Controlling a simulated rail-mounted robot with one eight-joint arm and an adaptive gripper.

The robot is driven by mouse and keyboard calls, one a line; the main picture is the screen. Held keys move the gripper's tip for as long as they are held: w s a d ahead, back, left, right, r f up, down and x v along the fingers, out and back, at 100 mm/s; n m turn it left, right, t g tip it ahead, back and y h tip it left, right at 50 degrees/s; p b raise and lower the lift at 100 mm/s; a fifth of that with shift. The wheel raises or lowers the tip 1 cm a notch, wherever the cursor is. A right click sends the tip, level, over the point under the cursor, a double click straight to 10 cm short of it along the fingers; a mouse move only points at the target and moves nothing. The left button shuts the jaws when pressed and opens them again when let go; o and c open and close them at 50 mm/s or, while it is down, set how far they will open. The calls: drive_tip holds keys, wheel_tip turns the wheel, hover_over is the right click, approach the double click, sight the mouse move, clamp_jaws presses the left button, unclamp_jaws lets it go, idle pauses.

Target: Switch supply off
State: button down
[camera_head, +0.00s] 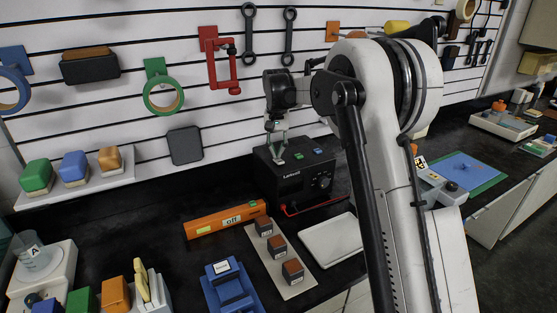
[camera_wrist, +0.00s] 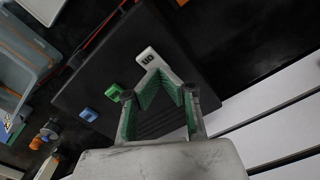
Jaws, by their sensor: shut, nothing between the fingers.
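The black supply box (camera_head: 318,187) stands on the dark bench, with a knob and a dark display on its front. Its top also fills the middle of the wrist view (camera_wrist: 95,85). On the top are a white piece marked "on" (camera_wrist: 152,57), a green button (camera_wrist: 114,92) and a blue button (camera_wrist: 88,114). My gripper (camera_head: 278,157) points down over the left part of the box top. In the wrist view my gripper (camera_wrist: 159,74) is shut and empty, with its green-padded fingertips close beside the white piece. I cannot tell whether they touch it.
An orange bar labelled "off" (camera_head: 205,227) lies in front of the box. A tray with several dark-and-brown blocks (camera_head: 258,250) and an empty white tray (camera_head: 320,241) are nearby. Tools hang on the slatted wall (camera_head: 180,60) behind.

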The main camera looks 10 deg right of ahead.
sight(277, 159)
drive_tip(key=shift+r+p, duration=1.3)
drive_tip(key=shift+r, duration=1.8)
drive_tip(key=shift+s+r, duration=0.1)
drive_tip(key=s+r+n+t+b, duration=0.15)
drive_tip(key=s+r, duration=0.25)
drive_tip(key=s, duration=0.8)
drive_tip(key=s+r+t+b, duration=0.2)
drive_tip(key=s+r, duration=0.1)
drive_tip(key=s, duration=0.9)
drive_tip(key=s+f+n+t+b, duration=0.1)
drive_tip(key=s+f, duration=0.4)
drive_tip(key=s, duration=0.5)
drive_tip(key=s+f+n+t+b, duration=0.1)
drive_tip(key=s+f+t, duration=0.1)
drive_tip(key=s+f, duration=0.4)
drive_tip(key=s, duration=0.4)
drive_tip(key=shift+s+f+t+b, duration=0.15)
drive_tip(key=shift+s+t+b, duration=0.2)
drive_tip(key=shift+s, duration=0.05)
